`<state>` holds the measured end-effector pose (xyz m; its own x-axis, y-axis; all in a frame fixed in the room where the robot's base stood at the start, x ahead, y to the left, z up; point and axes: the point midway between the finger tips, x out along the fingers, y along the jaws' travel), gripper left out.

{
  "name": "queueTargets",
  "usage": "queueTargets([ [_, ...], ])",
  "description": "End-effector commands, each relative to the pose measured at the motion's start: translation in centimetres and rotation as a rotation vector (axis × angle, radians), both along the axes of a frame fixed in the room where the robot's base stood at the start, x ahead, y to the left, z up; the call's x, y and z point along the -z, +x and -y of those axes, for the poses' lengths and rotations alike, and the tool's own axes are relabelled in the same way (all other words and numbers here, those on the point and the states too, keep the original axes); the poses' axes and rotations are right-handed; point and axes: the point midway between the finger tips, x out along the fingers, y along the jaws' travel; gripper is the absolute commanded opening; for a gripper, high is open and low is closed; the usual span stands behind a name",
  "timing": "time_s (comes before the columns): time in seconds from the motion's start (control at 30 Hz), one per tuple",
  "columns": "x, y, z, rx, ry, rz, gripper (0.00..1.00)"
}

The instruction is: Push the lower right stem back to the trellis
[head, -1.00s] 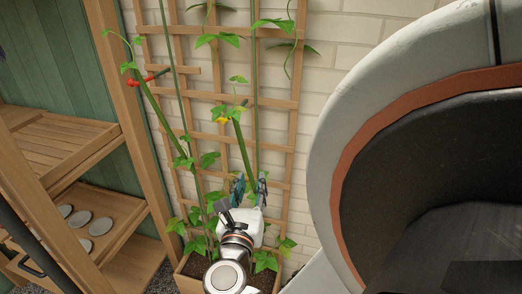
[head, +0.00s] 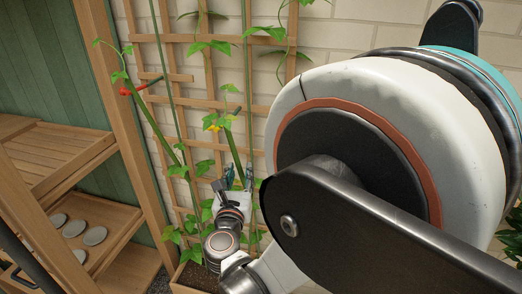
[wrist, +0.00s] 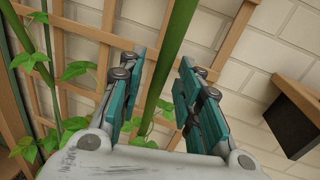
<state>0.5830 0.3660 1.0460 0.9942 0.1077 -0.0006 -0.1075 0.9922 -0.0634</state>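The right stem (head: 236,144) is a thick green stem with a yellow clip or flower (head: 212,127) near its top. It leans in front of the wooden trellis (head: 178,77) against the brick wall. My gripper (head: 237,176) is at the lower part of this stem. In the wrist view the stem (wrist: 172,62) runs down between the two teal fingers of my gripper (wrist: 160,88), which stand apart with visible room around it. I cannot tell whether a finger touches it. The left stem (head: 158,133), with a red clip (head: 126,90), leans left of it.
A wooden planter (head: 190,280) with soil stands below, partly hidden by my arm. A wooden shelf (head: 95,150) with round discs is at the left. Leaves (wrist: 78,70) and a dark wall box (wrist: 295,120) flank my gripper. My large arm link covers the head view's right.

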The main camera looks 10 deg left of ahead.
Motion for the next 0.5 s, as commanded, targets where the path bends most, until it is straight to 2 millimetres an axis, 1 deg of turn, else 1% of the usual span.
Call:
queueTargets([
  [0.03, 0.1, 0.6, 0.0, 0.001, 0.000, 0.000, 0.32],
  [0.1, 0.1, 1.2, -0.1, 0.001, 0.000, 0.000, 0.32],
  [0.2, 0.0, 1.6, -0.1, 0.001, 0.000, 0.000, 0.32],
  [0.5, 0.0, 1.8, -0.2, 0.000, 0.000, 0.000, 0.32],
])
